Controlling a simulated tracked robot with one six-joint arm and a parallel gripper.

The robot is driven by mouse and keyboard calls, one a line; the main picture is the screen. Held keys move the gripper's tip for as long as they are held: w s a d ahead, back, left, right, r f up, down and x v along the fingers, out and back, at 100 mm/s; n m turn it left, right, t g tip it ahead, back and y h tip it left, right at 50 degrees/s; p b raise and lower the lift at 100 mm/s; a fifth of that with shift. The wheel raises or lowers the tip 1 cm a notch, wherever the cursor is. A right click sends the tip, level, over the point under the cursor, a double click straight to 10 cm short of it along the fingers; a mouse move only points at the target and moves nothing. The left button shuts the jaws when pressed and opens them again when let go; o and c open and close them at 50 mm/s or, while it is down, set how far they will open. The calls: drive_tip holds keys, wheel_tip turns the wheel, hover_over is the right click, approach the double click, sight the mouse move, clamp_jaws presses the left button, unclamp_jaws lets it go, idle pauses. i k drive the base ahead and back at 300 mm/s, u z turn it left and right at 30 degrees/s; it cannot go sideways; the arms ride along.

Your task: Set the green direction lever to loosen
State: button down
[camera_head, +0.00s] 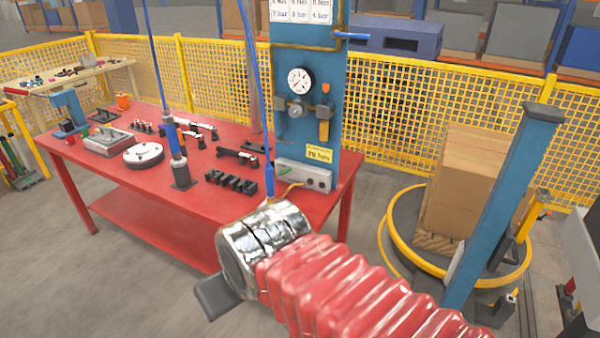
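I cannot pick out a green direction lever for certain. A small green spot (287,169) shows at the grey box at the foot of the blue panel, too small to identify. A blue upright tool (174,135) with an orange part hangs on a blue hose over the red bench. My gripper (215,297) is in the lower middle, in front of the bench; one dark finger shows beyond my chrome wrist and red bellows. A second blue hose (258,110) runs down to a blue end just behind my wrist. What lies beyond the wrist is hidden, so I cannot see whether anything is held.
The red bench (105,165) carries a white round part (143,154), a grey tray (108,141) and several black fittings. The blue panel (320,120) with a gauge (299,80) stands behind. A yellow-ringed turntable (392,238) with cartons and a blue post (505,205) stand right.

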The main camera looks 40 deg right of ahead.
sight(279, 174)
drive_tip(key=i, duration=1)
